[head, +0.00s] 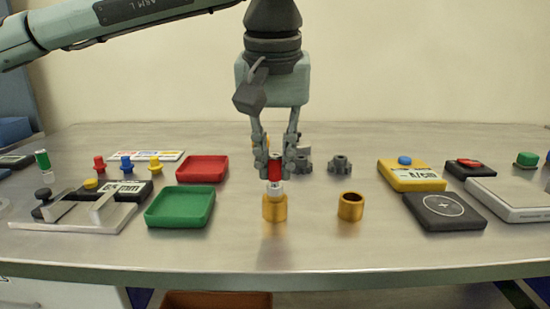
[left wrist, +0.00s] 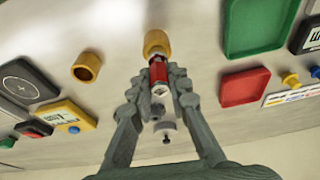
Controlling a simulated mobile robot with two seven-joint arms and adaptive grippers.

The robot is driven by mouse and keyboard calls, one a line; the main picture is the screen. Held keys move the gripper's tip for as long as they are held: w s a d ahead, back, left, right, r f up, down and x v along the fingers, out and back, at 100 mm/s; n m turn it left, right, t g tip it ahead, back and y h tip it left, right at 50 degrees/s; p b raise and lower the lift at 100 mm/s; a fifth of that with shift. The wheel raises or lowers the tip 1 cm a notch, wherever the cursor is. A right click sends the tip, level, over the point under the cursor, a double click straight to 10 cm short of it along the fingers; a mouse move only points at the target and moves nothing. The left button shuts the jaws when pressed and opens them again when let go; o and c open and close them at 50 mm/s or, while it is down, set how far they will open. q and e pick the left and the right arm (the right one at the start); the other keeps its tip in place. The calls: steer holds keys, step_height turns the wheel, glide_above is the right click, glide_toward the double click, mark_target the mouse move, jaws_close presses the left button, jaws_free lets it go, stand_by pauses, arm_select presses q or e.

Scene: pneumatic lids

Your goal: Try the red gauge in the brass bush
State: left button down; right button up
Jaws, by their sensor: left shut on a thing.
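My left gripper (head: 275,163) points straight down and is shut on the red gauge (head: 275,174), a red cylinder with a silver end below. The gauge is upright over a brass bush (head: 275,210), its silver end at the bush's mouth. I cannot tell whether the tip is inside or just above. In the left wrist view my left gripper (left wrist: 156,82) holds the red gauge (left wrist: 158,72) lined up with that brass bush (left wrist: 157,42). A second, open brass bush (head: 350,207) stands to the right. My right gripper is not in view.
Green (head: 180,208) and red (head: 203,168) trays lie to the left, beside a measuring fixture (head: 75,214). A yellow meter (head: 412,175) and a black pad (head: 444,211) are at the right. The table's front middle is clear.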

arm_select(q)
steer(key=shift+r, duration=0.2)
steer(key=shift+r+p, duration=2.05)
steer(key=shift+r, duration=0.45)
